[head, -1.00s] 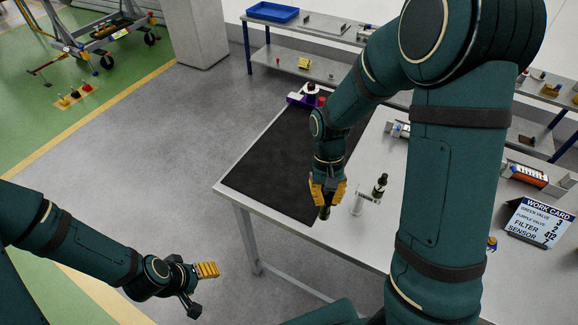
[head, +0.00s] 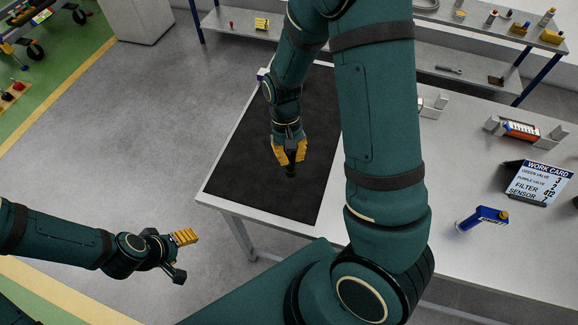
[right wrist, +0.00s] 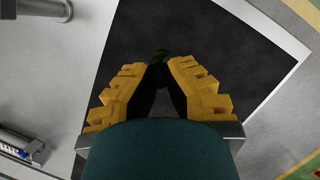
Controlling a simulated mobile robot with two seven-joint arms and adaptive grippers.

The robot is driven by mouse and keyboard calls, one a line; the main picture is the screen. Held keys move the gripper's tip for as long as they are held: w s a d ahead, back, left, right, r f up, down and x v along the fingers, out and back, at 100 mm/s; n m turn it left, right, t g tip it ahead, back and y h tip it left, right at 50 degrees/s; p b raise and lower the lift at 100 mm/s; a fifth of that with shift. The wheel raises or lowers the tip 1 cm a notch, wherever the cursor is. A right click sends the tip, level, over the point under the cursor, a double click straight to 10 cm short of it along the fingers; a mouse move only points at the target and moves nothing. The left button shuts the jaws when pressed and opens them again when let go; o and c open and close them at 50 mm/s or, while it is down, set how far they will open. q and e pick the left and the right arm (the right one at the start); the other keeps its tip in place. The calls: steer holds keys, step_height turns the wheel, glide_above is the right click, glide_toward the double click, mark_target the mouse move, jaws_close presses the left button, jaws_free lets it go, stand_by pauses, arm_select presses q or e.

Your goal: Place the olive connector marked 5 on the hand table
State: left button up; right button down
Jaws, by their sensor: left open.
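My right gripper (head: 290,162) is above the dark mat on the table (head: 460,150), pointing down. It is shut on a small dark olive piece, which looks like the olive connector (head: 291,171). In the right wrist view the olive end of the connector (right wrist: 161,56) shows between the yellow fingertips (right wrist: 160,68). The fingers hide most of it, and its mark is not legible. I cannot tell whether it touches the mat. My left gripper (head: 184,252) is open and empty over the floor, left of the table.
The dark mat (head: 235,165) is mostly clear. A work card (head: 540,183), a blue part with a yellow end (head: 482,218) and an orange-white cylinder in a holder (head: 520,130) are on the table's right. A shelf (head: 470,70) stands behind. My right arm hides the table's middle.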

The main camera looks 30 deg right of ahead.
mark_target(290, 167)
step_height(290, 167, down, 4)
steer(key=shift+f, duration=0.25)
steer(key=shift+w+f, duration=0.15)
steer(key=shift+f, duration=0.1)
steer(key=shift+f+b, duration=0.1)
steer(key=shift+b, duration=0.25)
steer(key=c, duration=1.1)
jaws_free()
steer(key=shift+c, duration=0.2)
